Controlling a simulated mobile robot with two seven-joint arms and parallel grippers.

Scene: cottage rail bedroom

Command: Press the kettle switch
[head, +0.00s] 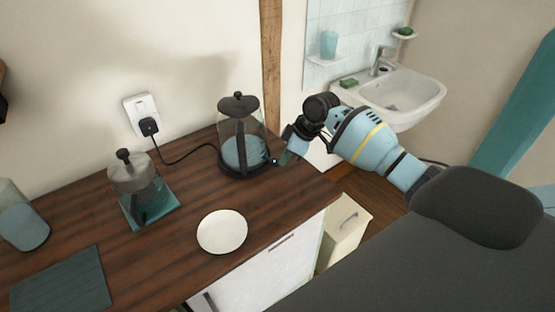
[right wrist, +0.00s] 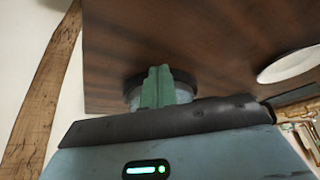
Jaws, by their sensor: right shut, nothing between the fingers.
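The glass kettle (head: 232,128) has a black lid, a dark handle and bluish water inside. It stands upright on a black base (head: 236,174) at the back of the wooden counter. A small pale spot, perhaps the switch (head: 274,161), shows at the base's right edge. My right gripper (head: 283,158) is shut and empty, its green fingertips right beside that spot. I cannot tell whether they touch it. In the right wrist view, the shut fingers (right wrist: 158,72) cover part of a round dark-rimmed thing, apparently the kettle (right wrist: 184,93). My left gripper is out of view.
A French press (head: 136,178) on a teal mat, a white plate (head: 222,231), a dark cloth (head: 60,281) and a glass (head: 20,220) occupy the counter (head: 185,225). The kettle's cord runs to a wall socket (head: 142,112). A sink (head: 395,98) is at the back right.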

